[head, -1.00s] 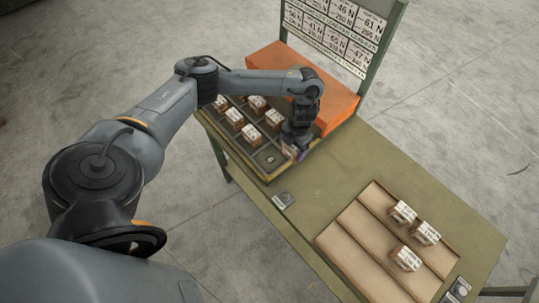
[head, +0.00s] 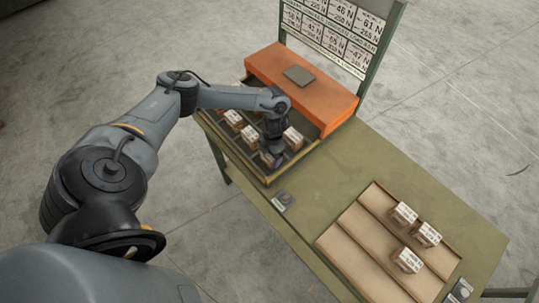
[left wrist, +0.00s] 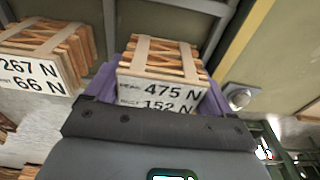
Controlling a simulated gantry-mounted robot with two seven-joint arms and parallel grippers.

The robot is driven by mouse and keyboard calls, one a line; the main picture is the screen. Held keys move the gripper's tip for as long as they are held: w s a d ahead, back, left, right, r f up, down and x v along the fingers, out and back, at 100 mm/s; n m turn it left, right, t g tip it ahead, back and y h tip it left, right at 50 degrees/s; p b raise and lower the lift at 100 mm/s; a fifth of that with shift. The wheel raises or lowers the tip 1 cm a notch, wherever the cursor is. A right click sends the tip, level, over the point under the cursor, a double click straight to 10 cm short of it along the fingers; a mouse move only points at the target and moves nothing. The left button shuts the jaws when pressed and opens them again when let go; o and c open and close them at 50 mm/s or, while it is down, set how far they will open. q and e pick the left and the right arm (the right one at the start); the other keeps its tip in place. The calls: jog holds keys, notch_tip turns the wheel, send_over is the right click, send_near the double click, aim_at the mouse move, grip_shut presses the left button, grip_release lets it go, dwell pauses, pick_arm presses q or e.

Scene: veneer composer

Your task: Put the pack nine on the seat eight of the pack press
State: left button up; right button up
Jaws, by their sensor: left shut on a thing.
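The pack press (head: 268,181) is a yellow-edged tray of dark-divided seats in front of an orange housing. My left gripper (head: 271,156) is over its near corner, pointing down. It is shut on a small wooden pack (left wrist: 163,55), labelled 475 N and 152 N, held between the purple fingers in the left wrist view. Another pack (left wrist: 45,55), labelled 267 N and 66 N, sits to its left there. The gripper mostly hides the held pack and the seat beneath it in the head view; whether the pack touches the seat I cannot tell. My right gripper is not in view.
Other packs (head: 233,120) stand in the press seats, one (head: 292,139) just right of my gripper. The orange housing (head: 318,90) and a board of force labels (head: 340,30) rise behind. A wooden tray (head: 360,240) with 3 packs is at right.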

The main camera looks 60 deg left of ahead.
pick_arm(q)
jog(key=shift+f, duration=0.15)
jog(key=shift+f, duration=0.15)
jog(key=o, duration=1.1)
jog(key=shift+r, duration=0.25)
